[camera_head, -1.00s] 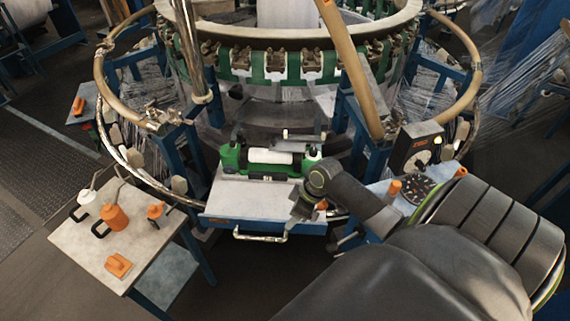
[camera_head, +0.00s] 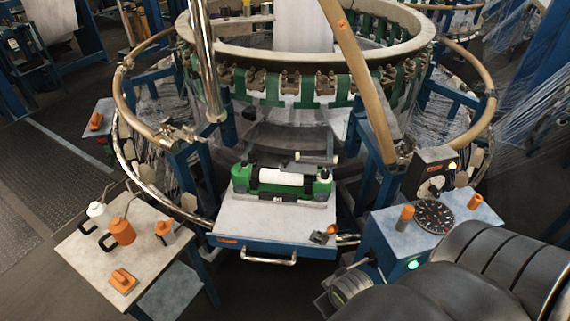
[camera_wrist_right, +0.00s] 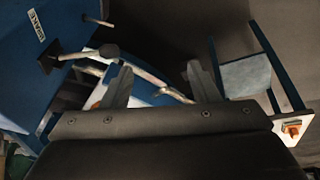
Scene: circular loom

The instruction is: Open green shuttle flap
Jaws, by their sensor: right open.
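The green shuttle (camera_head: 240,178) lies on the pale top of the blue drawer-like shelf (camera_head: 232,217) in front of the loom ring. A white roll (camera_head: 281,177) shows between its green ends, with a dark bar along the front. I cannot make out a separate flap or tell whether it is open. My right gripper shows in the right wrist view (camera_wrist_right: 161,78), its two grey fingers apart with nothing held between them. My left gripper is not in view.
A side table (camera_head: 85,245) at left holds orange and white containers. A blue control box (camera_head: 390,240) with a dial stands right of the shelf. A handle (camera_head: 268,261) juts from the shelf front.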

